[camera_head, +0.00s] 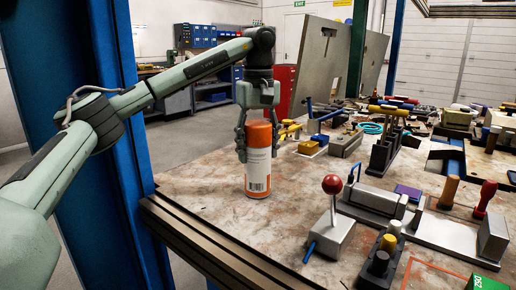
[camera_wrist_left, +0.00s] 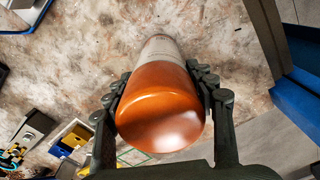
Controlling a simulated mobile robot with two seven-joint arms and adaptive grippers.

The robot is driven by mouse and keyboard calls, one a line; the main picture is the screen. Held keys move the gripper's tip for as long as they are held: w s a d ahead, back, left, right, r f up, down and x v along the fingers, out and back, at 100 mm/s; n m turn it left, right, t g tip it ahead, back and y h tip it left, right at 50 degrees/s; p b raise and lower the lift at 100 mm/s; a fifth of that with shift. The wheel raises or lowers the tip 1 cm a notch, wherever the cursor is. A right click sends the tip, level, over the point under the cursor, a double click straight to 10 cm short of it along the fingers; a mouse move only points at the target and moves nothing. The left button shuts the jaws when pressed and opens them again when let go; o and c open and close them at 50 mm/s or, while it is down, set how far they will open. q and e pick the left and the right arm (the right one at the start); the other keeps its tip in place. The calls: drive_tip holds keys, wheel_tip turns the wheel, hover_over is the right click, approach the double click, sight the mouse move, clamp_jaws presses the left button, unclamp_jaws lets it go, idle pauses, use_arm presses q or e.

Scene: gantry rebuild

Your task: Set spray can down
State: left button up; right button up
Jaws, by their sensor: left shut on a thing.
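The spray can (camera_head: 258,172) is white with an orange cap and an orange lower band, and it stands upright at the left part of the worktable (camera_head: 215,205). Its base looks to be at the tabletop; I cannot tell whether it touches. My left gripper (camera_head: 257,140) comes from above and is shut around the can's upper part. In the left wrist view the orange cap (camera_wrist_left: 160,105) sits between the fingers of my left gripper (camera_wrist_left: 163,95), with the can's white body beyond it. My right gripper is not in view.
A grey fixture with a red ball lever (camera_head: 332,185) stands to the right of the can. Yellow and blue tools (camera_head: 313,145) lie behind it. The table's front-left edge (camera_head: 215,245) is near. Bare tabletop surrounds the can. A blue post (camera_head: 110,110) stands at the left.

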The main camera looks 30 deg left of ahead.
use_arm(q)
drive_tip(key=o, duration=1.4)
